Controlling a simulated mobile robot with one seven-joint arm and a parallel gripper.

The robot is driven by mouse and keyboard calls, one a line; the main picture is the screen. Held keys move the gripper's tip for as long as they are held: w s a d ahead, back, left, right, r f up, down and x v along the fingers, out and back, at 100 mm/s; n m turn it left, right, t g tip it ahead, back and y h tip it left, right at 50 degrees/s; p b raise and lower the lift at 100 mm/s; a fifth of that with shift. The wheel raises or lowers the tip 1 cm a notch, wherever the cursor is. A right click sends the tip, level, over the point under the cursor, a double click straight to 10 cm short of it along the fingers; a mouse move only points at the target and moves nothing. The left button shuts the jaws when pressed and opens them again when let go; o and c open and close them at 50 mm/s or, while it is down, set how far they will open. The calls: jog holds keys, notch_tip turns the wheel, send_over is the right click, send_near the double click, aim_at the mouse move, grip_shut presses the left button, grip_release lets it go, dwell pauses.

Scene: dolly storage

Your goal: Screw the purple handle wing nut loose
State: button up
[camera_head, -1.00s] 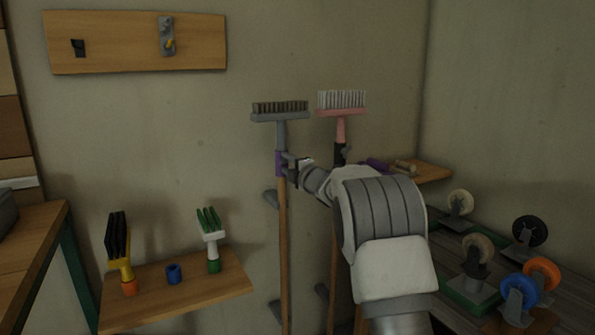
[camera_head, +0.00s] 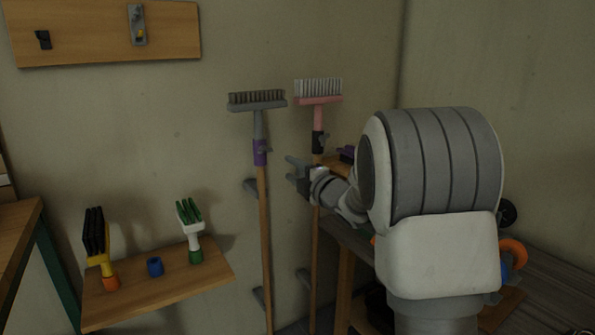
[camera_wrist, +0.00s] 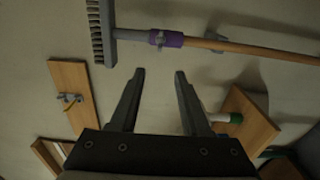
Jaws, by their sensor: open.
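The grey-headed broom (camera_head: 257,103) leans upright against the wall, with a purple handle collar (camera_head: 261,152) below its head. A small grey wing nut shows on the collar in the wrist view (camera_wrist: 158,38); in the head view it is too small to make out clearly. My gripper (camera_head: 291,168) is open and empty, to the right of the broom and slightly lower than the collar. In the wrist view its two fingers (camera_wrist: 159,73) are spread apart, pointing toward the collar without touching it.
A pink-headed broom (camera_head: 318,100) with a black collar stands just right, close behind my gripper. A low wooden shelf (camera_head: 160,290) at left holds two brushes and a blue ring. A hook board (camera_head: 90,35) hangs above. Caster wheels sit on the right bench, partly hidden by my arm.

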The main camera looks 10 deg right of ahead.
jog(key=shift+v, duration=1.05)
jog(key=s+d+r+m+g+h, duration=0.1)
jog(key=s+m+g+h, duration=0.1)
jog(key=s+m+h, duration=0.35)
jog(key=s+d+r+m+g+h, duration=0.1)
jog(key=s+d+m+g+h, duration=0.1)
jog(key=s+m, duration=0.55)
jog(key=s+a+f+m+g+y, duration=0.1)
jog(key=s+a+f+m+g, duration=0.15)
jog(key=s, duration=0.65)
jog(key=s+a+f+m+g, duration=0.2)
jog(key=s+f+m, duration=0.1)
jog(key=s, duration=0.5)
jog(key=s+a+f+m+g+y, duration=0.1)
jog(key=s+a+f+m+g, duration=0.15)
jog(key=s, duration=0.65)
notch_tip(320, 180, up, 25)
jog(key=s+p, duration=0.1)
jog(key=p, duration=2.5)
jog(key=shift+m+g, duration=0.3)
jog(key=shift+m, duration=0.1)
jog(key=shift+a, duration=0.1)
